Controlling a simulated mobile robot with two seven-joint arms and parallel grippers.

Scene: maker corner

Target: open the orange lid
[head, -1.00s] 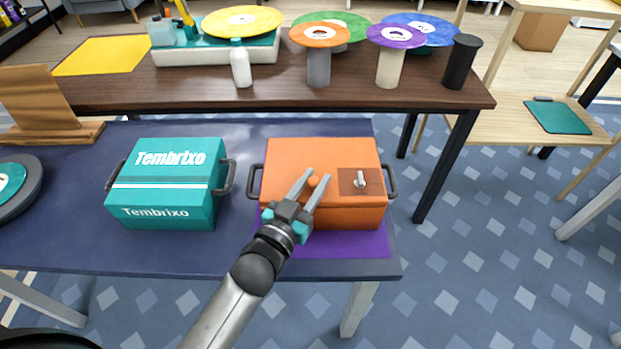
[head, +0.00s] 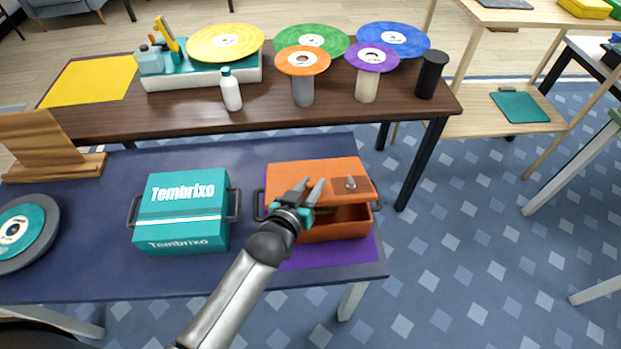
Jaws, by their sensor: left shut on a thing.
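The orange box stands on a purple mat (head: 345,253) at the right end of the dark blue table. Its orange lid (head: 315,172) is tilted up at the front, and a dark gap shows between it and the box body (head: 345,229). A small metal piece sits on the lid's right part. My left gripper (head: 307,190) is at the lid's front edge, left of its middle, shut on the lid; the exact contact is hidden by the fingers. My right gripper is not in view.
A teal box (head: 185,212) with handles stands left of the orange box. Behind is a brown table (head: 190,118) with coloured discs and a white bottle (head: 231,92).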

